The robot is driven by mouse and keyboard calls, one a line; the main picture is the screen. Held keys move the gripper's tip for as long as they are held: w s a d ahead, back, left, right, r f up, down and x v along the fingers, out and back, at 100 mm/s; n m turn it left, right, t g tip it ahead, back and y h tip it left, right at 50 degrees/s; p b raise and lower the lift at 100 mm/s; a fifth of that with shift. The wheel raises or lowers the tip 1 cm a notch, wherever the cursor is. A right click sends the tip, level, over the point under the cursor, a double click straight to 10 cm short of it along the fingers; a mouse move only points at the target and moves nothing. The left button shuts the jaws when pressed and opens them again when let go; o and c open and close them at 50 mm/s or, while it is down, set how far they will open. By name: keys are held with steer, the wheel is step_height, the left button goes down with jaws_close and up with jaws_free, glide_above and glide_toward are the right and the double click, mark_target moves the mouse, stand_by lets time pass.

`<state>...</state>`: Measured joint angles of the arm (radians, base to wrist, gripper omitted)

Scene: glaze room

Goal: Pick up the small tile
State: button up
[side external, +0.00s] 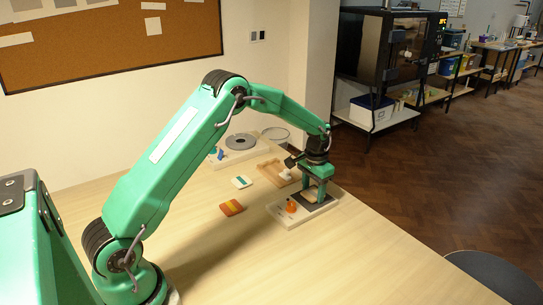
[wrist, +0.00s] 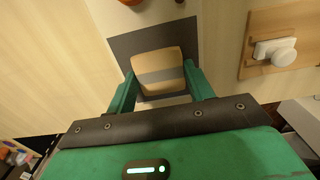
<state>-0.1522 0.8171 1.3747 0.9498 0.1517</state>
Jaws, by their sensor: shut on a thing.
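The small tile (wrist: 158,60) is tan with a grey band across it and rounded corners. In the wrist view it lies between the two green fingers of my gripper (wrist: 160,76), which are shut on its sides. A dark grey pad (wrist: 125,44) shows behind and around the tile. In the side view my gripper (side external: 314,192) points down over the dark pad (side external: 325,200) on a white board (side external: 290,219), with a bit of the tan tile between its fingers. I cannot tell whether the tile touches the pad.
An orange knob-like piece (side external: 291,207) stands on the white board, close left of my gripper. A wooden board (side external: 270,171) with a white piece (wrist: 275,51) lies beside it. A white-and-green tile (side external: 241,182) and an orange-and-yellow tile (side external: 231,208) lie left. The front table is clear.

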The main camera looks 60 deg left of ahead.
mark_target(314, 195)
steer(key=shift+r, duration=0.15)
steer(key=shift+r, duration=0.55)
steer(key=r, duration=0.3)
steer(key=shift+d+r, duration=0.1)
steer(key=shift+d, duration=0.2)
steer(key=s+d+r, duration=0.4)
steer(key=d+r, duration=0.2)
steer(key=d, duration=0.4)
steer(key=shift+s+r, duration=0.2)
steer(key=shift+d, duration=0.1)
steer(key=s+a+r, duration=0.2)
steer(key=s+r, duration=0.4)
steer(key=s, duration=0.4)
steer(key=shift+s+a, duration=0.15)
steer(key=shift+s, duration=0.25)
steer(key=shift+w+f, duration=0.15)
